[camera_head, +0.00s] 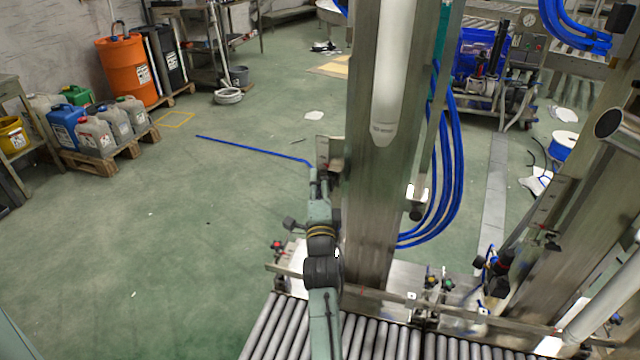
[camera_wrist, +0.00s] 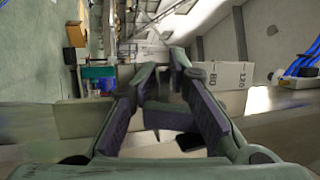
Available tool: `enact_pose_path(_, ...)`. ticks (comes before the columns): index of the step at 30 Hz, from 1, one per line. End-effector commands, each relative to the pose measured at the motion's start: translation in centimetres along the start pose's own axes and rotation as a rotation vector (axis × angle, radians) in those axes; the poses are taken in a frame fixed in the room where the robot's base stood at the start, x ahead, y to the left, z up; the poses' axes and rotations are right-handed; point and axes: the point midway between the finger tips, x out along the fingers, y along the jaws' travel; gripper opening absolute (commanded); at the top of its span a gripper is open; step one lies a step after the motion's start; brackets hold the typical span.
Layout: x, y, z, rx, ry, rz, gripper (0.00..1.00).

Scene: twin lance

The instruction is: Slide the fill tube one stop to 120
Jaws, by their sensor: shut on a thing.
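My gripper (camera_wrist: 162,88) shows in the wrist view with its two fingers drawn in around a small grey part (camera_wrist: 165,80) between the tips. I cannot tell whether this part belongs to the fill tube. A pale scale plate (camera_wrist: 222,76) stands just right of the fingers, with sideways marks that read like 80 and 120. In the head view my gripper (camera_head: 323,172) is left of the tall steel column (camera_head: 365,200), at a small pale plate (camera_head: 330,147). A pale tapered tube shape (camera_head: 388,90) runs down the column's front. The fingertips are too small to make out there.
Blue hoses (camera_head: 450,180) hang right of the column. A roller conveyor (camera_head: 290,330) runs below it. A blue strip (camera_head: 255,149) reaches left from near my gripper. An orange drum (camera_head: 127,72) and jerrycans (camera_head: 92,130) stand far left. The green floor between is mostly clear.

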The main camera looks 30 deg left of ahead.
Motion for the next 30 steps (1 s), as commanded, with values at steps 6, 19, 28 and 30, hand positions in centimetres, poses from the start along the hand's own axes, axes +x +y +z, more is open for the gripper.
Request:
enact_pose_path(6, 0.3, -1.3, 0.0, 0.001, -0.001, -0.007, 0.00)
enact_pose_path(19, 0.7, -3.0, -0.1, 0.000, -0.001, -0.007, 0.00)
enact_pose_path(28, 0.9, -4.1, -0.2, 0.001, -0.001, -0.006, 0.00)
enact_pose_path(30, 1.0, -4.4, -0.2, 0.001, -0.001, -0.006, 0.00)
